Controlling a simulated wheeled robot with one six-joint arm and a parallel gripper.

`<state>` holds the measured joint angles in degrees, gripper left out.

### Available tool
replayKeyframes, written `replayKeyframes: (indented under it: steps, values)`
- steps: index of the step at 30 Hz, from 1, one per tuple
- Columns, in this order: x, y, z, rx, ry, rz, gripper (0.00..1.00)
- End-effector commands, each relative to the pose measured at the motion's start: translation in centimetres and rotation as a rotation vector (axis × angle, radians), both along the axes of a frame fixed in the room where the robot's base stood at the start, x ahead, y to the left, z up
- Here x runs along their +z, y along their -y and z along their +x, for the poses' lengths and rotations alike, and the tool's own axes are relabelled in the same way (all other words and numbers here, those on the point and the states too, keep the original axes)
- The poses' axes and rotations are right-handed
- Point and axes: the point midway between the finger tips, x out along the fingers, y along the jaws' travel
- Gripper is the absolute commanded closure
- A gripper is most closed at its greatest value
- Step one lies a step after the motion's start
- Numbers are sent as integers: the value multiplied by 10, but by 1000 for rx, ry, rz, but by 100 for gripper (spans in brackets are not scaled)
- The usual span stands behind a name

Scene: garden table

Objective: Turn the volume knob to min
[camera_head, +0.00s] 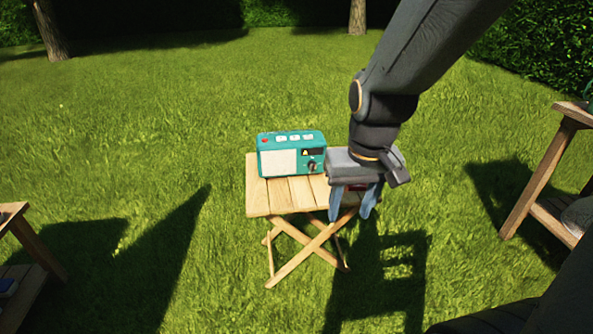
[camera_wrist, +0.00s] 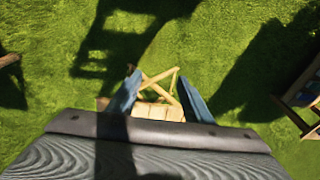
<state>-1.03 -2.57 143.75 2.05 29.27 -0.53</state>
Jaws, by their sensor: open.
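A teal radio (camera_head: 291,153) stands upright on the small wooden folding table (camera_head: 257,196) in the head view. Its dark volume knob (camera_head: 312,166) is on the lower right of the front face, below a dark display. My gripper (camera_head: 352,210) is to the right of the radio, at the table's right end, pointing down. Its two blue fingers are apart with nothing between them. In the wrist view my gripper (camera_wrist: 160,95) is open over the table's edge (camera_wrist: 160,112). The radio is not visible in the wrist view. The knob's pointer is too small to read.
A wooden stand (camera_head: 540,175) is at the right edge and another (camera_head: 25,250) at the lower left. Open grass surrounds the folding table. The table top in front of the radio is clear.

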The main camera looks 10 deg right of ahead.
Motion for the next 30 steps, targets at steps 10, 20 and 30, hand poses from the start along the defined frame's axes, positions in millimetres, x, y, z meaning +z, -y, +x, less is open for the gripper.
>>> replayKeyframes:
  steps: [10, 20, 30]
  values:
    - [-78, 5, 187, -7, 450, -13, 54]
    - [-140, 10, 303, -11, 896, -19, 54]
    - [-184, 14, 330, -13, 1290, -19, 54]
